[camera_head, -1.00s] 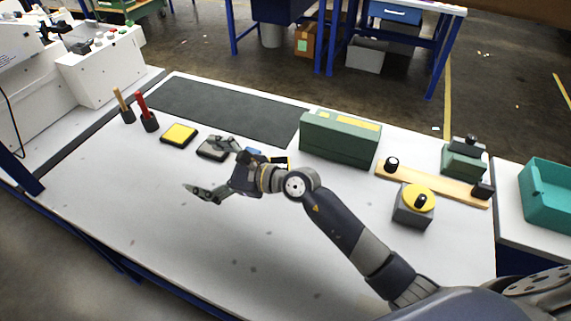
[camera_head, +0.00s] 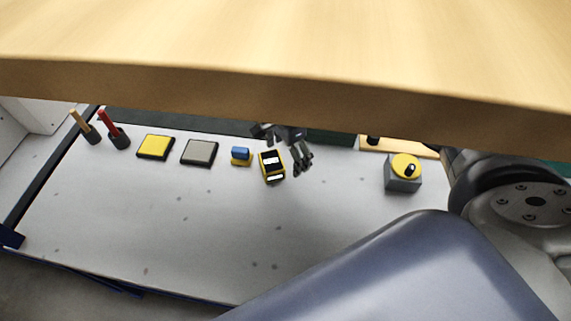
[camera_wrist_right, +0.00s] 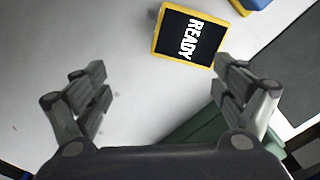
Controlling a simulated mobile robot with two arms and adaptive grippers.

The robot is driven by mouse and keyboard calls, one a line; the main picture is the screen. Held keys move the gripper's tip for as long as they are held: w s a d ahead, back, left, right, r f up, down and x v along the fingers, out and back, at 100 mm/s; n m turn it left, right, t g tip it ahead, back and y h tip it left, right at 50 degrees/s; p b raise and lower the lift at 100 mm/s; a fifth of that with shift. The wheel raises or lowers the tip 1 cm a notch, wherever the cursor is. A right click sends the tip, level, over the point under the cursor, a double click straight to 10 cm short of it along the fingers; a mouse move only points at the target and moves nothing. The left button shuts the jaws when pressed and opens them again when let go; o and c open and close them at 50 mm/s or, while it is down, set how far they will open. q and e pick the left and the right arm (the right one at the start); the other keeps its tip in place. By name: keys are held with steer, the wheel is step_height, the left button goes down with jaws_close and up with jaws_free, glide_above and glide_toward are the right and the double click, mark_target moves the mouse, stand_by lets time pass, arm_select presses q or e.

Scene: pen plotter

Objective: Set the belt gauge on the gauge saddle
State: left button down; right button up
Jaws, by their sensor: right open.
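A small yellow-cased box with a black "READY" display (camera_head: 271,165) stands on the table; it also shows in the wrist view (camera_wrist_right: 188,35). A small blue block on a yellow base (camera_head: 241,155) is just left of it. I cannot tell for sure which of these is the belt gauge or the gauge saddle. My right gripper (camera_head: 284,148) is open and empty, just behind and right of the display box. In the wrist view its spread fingers (camera_wrist_right: 160,82) have bare table between them, with the display box beyond the right fingertip. My left gripper is out of view.
A thick wooden slab (camera_head: 280,85) hides the table's back. Grey (camera_head: 199,152) and yellow (camera_head: 155,146) pads and two upright handles stand left. A grey box with a yellow knobbed top (camera_head: 403,172) stands right. The table front (camera_head: 210,220) is clear.

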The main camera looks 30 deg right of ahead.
mark_target(287, 167)
steer(key=shift+f, duration=0.35)
step_height(287, 167, down, 5)
steer(key=shift+w+r+p, duration=0.1)
steer(key=shift+w+p, duration=0.05)
steer(key=shift+p, duration=0.95)
steer(key=shift+a+f, duration=0.1)
steer(key=shift+f, duration=0.45)
steer(key=shift+c, duration=0.6)
steer(key=c, duration=0.4)
steer(key=shift+r, duration=0.2)
steer(key=c, duration=1.4)
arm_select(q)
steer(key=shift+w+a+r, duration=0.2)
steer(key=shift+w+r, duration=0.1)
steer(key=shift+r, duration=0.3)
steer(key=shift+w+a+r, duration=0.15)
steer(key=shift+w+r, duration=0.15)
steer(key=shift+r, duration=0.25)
arm_select(e)
steer(key=shift+w, duration=0.1)
jaws_close()
